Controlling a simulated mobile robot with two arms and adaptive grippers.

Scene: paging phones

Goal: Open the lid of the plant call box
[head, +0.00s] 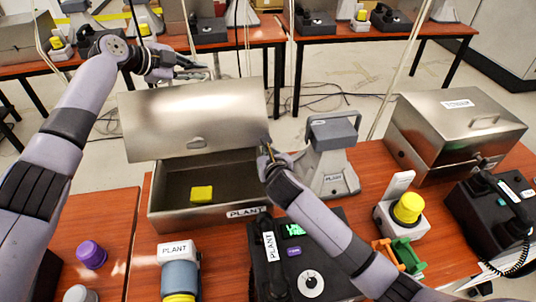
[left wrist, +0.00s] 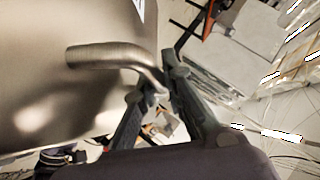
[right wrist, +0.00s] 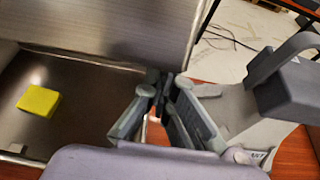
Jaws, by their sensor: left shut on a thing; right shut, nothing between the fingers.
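The metal plant call box (head: 165,215), labelled PLANT, stands on the brown table. Its lid (head: 190,115) is raised and leans back, so the dark inside shows. My left gripper (head: 195,72) is behind the lid's upper edge. In the left wrist view it is shut on the end of the bent metal lid handle (left wrist: 115,53). My right gripper (head: 268,152) is shut and empty at the lid's right edge, above the box's right end. In the right wrist view its fingertips (right wrist: 163,82) are close to the lid; contact cannot be told.
A yellow block (head: 201,193) lies inside the box. A grey PLANT stand (head: 327,165) is right of it. A black phone (head: 290,255) and a PLANT beacon (head: 179,272) stand in front. A second, closed metal box (head: 455,130) is at the right.

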